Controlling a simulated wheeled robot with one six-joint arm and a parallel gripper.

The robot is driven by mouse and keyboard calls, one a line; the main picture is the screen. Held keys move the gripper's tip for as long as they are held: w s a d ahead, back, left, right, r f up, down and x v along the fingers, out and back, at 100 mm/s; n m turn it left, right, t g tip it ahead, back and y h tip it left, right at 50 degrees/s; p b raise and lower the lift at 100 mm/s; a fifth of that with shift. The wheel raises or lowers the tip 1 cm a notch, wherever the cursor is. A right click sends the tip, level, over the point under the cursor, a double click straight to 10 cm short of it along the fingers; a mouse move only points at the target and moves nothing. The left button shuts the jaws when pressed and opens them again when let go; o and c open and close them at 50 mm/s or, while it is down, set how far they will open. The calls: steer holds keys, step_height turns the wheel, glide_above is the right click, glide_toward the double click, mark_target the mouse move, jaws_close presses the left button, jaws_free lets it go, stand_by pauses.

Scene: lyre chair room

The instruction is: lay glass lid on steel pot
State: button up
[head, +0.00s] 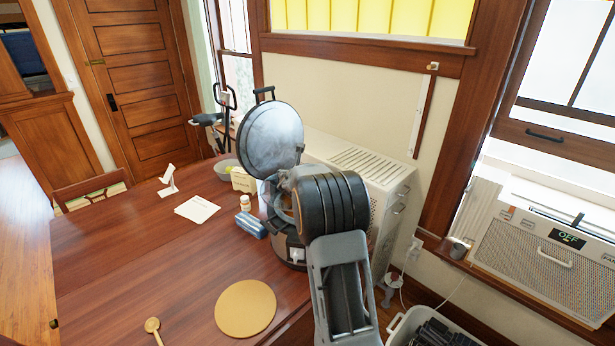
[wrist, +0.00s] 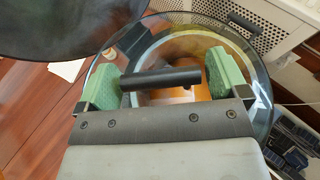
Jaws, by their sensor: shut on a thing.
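My gripper (wrist: 163,78) is shut on the black bar handle of the clear glass lid (wrist: 262,92), with green pads at both ends of the bar. In the head view my gripper (head: 284,198) is at the back right of the table, and my arm hides most of the lid. The pot (head: 285,244) is a dark round body with a small white panel, standing below my gripper. In the wrist view a round opening with an orange-brown inside shows through the glass. I cannot tell whether the lid touches the pot.
A large grey disc with a top handle (head: 270,135) stands upright just behind the pot, close to my gripper. A round board (head: 245,308) and wooden spoon (head: 153,328) are in front. A white cabinet (head: 365,165) stands right.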

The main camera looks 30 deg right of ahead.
steer(key=shift+h, duration=0.3)
steer(key=d, duration=0.4)
steer(key=shift+w+d+r+b, duration=0.1)
steer(key=shift+d+b, duration=0.25)
steer(key=shift+b, duration=0.05)
steer(key=shift+d+f, duration=0.1)
steer(key=shift+f, duration=0.15)
steer(key=shift+f+b, duration=2.45)
steer(key=shift+f, duration=0.5)
steer(key=shift+f+b, duration=0.65)
steer(key=shift+b, duration=0.1)
steer(key=o, duration=0.8)
steer(key=shift+o, duration=0.3)
steer(key=b+v, duration=0.1)
steer(key=v, duration=1.3)
steer(key=shift+w+r, duration=0.1)
